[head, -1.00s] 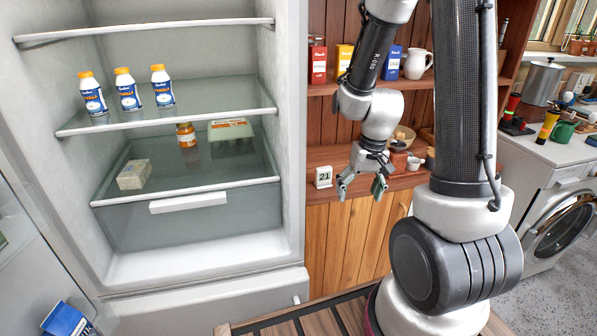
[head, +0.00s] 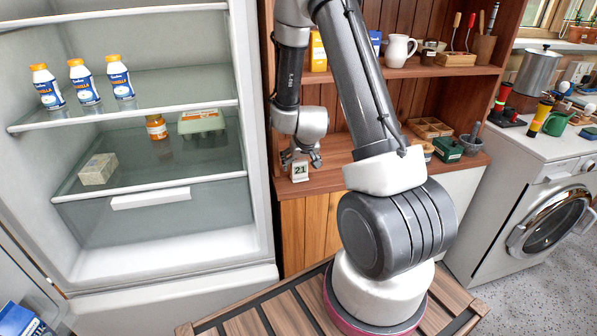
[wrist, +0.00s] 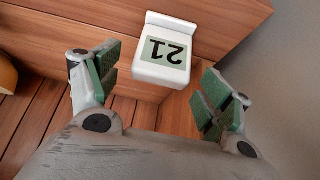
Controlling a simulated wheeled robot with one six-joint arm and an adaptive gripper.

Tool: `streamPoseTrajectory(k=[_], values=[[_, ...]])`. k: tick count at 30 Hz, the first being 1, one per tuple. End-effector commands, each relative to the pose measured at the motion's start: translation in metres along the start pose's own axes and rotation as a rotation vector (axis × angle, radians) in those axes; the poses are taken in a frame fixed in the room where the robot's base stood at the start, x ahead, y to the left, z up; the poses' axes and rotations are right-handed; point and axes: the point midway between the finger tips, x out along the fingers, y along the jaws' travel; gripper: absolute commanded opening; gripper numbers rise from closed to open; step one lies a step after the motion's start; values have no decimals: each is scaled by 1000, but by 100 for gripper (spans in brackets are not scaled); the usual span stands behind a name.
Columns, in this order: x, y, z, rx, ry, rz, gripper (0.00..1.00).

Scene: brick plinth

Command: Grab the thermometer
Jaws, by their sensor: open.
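The thermometer (head: 299,171) is a small white block with a dark "21" on its face. It stands on the wooden counter near the front edge, just right of the fridge. In the wrist view the thermometer (wrist: 168,48) appears upside down, beyond and between my fingertips. My gripper (head: 301,158) is just above and behind it in the head view, partly hidden by my arm. In the wrist view my gripper (wrist: 160,84) is open and empty, with green pads spread wide on either side. I see no contact with the thermometer.
The open fridge (head: 150,240) stands close on the left, its side wall beside the counter (head: 330,178). A shelf above holds boxes and a white jug (head: 399,50). A green box (head: 447,149) and a wooden tray (head: 430,128) sit farther right. A washing machine (head: 540,215) stands at right.

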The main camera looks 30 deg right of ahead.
Motion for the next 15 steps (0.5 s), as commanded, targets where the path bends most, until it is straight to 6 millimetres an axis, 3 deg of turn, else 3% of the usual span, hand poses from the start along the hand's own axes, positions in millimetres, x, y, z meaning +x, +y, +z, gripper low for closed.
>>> streamPoseTrajectory(k=[7, 15], values=[[38, 0, 1, -1, -3, 1, 80], [45, 0, 0, 0, -1, 0, 80]])
